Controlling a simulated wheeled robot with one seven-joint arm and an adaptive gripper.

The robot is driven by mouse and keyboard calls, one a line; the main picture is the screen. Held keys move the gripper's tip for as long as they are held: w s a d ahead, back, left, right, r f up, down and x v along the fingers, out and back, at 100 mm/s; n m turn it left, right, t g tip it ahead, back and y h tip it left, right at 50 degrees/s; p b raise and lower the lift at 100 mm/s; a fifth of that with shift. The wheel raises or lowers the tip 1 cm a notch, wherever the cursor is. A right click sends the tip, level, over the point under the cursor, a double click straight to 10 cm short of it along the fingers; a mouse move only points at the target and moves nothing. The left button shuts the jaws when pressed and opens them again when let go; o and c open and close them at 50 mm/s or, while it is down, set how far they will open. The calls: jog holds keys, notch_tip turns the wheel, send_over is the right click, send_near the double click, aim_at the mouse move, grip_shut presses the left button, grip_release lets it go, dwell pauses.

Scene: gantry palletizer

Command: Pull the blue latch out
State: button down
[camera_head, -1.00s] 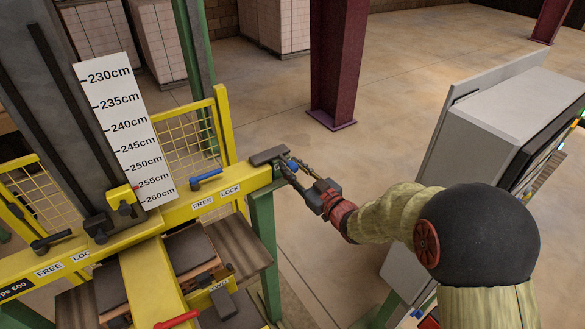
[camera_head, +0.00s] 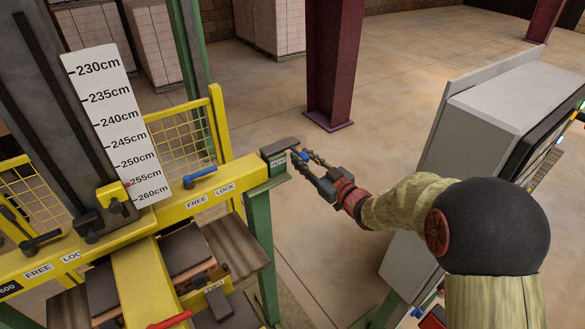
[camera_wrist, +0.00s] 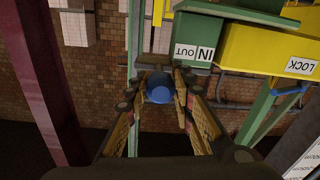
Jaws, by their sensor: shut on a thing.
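The blue latch (camera_head: 305,156) shows as a small blue piece at the right end of the yellow beam (camera_head: 235,179), beside a green block (camera_head: 277,162) with a dark top plate. My gripper (camera_head: 307,158) is shut on it. In the wrist view the latch's round blue knob (camera_wrist: 160,88) sits between my two fingers (camera_wrist: 161,92). A label reading IN and OUT (camera_wrist: 195,53) is on the green block just above the fingers. The fingers hide the latch's sides, and its shaft is not clearly visible.
Another blue handle (camera_head: 200,177) lies on the beam near the FREE and LOCK labels. A green post (camera_head: 260,245) stands under the beam end. A grey control cabinet (camera_head: 500,125) stands at right, close to my arm. A maroon column (camera_head: 333,70) stands behind; open floor lies between.

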jog(key=shift+w+d, duration=0.1)
jog(key=shift+d, duration=0.1)
jog(key=c, duration=1.5)
grip_release()
jog(key=shift+w+d, duration=0.1)
jog(key=shift+c, duration=0.2)
jog(key=shift+o, duration=0.2)
jog(key=v, duration=1.2)
